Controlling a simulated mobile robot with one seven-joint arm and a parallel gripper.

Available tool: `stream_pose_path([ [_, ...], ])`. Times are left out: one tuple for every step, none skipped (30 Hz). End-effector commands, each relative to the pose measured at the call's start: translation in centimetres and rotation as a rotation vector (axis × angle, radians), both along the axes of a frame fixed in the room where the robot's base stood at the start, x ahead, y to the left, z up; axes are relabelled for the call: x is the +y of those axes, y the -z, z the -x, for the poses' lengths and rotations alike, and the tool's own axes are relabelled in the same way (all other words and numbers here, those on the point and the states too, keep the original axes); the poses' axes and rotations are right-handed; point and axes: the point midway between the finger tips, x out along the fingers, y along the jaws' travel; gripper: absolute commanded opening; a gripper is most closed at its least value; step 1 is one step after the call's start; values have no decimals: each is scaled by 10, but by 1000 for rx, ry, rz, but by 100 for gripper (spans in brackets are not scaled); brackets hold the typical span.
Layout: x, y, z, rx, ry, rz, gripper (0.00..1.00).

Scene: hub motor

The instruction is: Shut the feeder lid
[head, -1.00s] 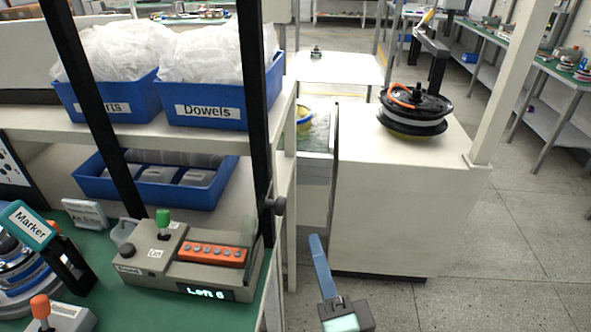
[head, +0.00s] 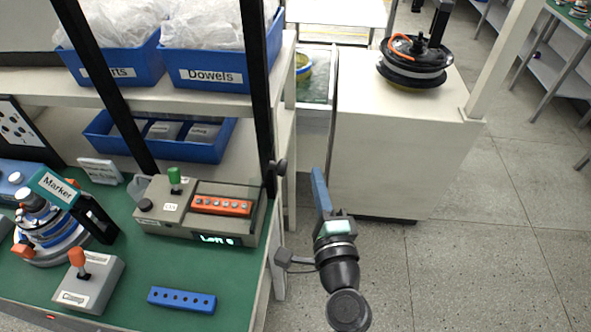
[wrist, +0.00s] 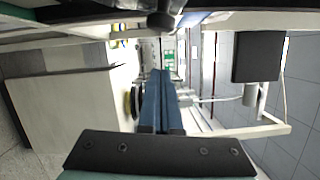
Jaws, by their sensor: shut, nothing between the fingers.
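My gripper (head: 318,172) is shut and empty, its blue fingers pointing up and away from me, in front of the white cabinet. Its closed fingers also show in the wrist view (wrist: 160,75). An open-fronted bay (head: 316,88), with a yellow item and clear greenish contents, lies beyond the gripper at the cabinet's left. A thin upright panel (head: 332,112), seen nearly edge-on, stands at the bay's right side; it may be the feeder lid, but I cannot tell for sure. The fingers appear apart from it.
The green bench (head: 120,283) at left holds a grey control box (head: 160,212), a clamp switch box (head: 88,283) and a blue block with holes (head: 182,300). A black reel (head: 412,62) sits on the cabinet (head: 385,150). The floor at right (head: 480,230) is clear.

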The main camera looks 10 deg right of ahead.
Motion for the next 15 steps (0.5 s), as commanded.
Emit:
stream_pose_path([
  [3, -4, -8, 0, -3, 0, 0],
  [11, -5, -8, 2, -6, -1, 0],
  [17, -6, -8, 2, -6, -1, 0],
  [21, -7, -9, 2, -5, -1, 0],
  [25, -7, -10, 2, -4, 0, 0],
  [28, -7, -11, 2, -3, 0, 0],
  [31, -7, -11, 1, -2, 0, 0],
  [33, -7, -12, 2, -3, 0, 0],
  [36, -7, -12, 1, -3, 0, 0],
  [37, -7, -13, 1, -2, 0, 0],
  [38, -7, -13, 1, -1, 0, 0],
  [39, -7, -13, 1, -1, 0, 0],
  [39, -6, -13, 1, -1, 0, 0],
  [39, -6, -13, 1, -1, 0, 0],
  [40, -6, -13, 1, -1, 1, 0],
])
